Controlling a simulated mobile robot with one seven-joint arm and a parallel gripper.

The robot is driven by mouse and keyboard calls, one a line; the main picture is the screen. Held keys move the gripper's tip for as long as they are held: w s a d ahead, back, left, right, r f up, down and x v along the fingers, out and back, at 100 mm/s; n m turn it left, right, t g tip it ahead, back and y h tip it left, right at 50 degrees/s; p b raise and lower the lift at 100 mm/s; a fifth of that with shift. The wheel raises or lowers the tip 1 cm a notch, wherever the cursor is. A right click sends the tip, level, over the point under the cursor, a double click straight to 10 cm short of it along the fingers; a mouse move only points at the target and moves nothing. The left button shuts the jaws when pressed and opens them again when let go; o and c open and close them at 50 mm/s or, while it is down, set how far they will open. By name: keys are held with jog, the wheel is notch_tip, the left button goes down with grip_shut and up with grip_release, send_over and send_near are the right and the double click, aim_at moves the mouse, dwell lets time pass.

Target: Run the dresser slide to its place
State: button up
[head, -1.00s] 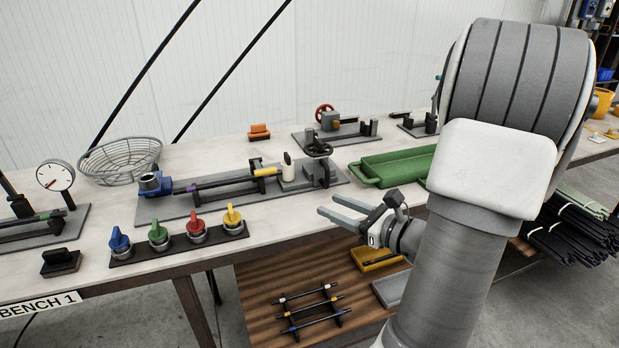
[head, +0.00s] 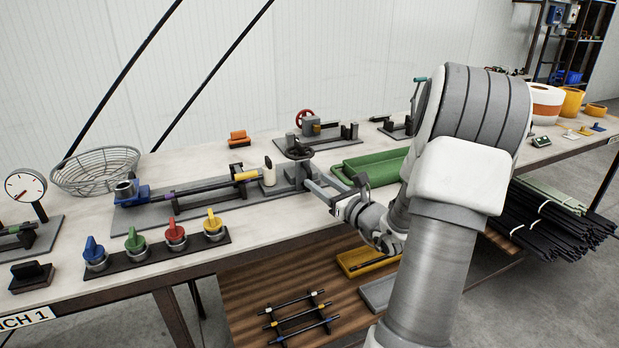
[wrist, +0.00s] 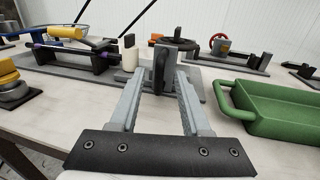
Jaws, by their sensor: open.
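The long grey fixture (head: 232,201) on the bench holds a purple-and-black rod with a yellow end (head: 215,184). At its right end stand a cream upright block (head: 268,172) and a dark handwheel (head: 299,150) on a grey post; these appear to be the dresser slide, though no label shows. The wrist view also shows the cream block (wrist: 130,58) and the handwheel (wrist: 176,43). My gripper (head: 316,186) is open at the front right of this end. In the wrist view, a dark upright piece (wrist: 162,68) appears between my fingertips (wrist: 163,78); contact cannot be told.
A green tray (head: 372,165) lies close right of my gripper. Several coloured knobs (head: 176,234) stand on a strip in front of the fixture. A second fixture with a red handwheel (head: 305,118) stands behind. A wire basket (head: 96,172) and a dial gauge (head: 25,187) are at left.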

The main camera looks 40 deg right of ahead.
aim_at(311, 176)
jog(key=w, duration=0.5)
jog(key=shift+d, duration=0.1)
grip_shut()
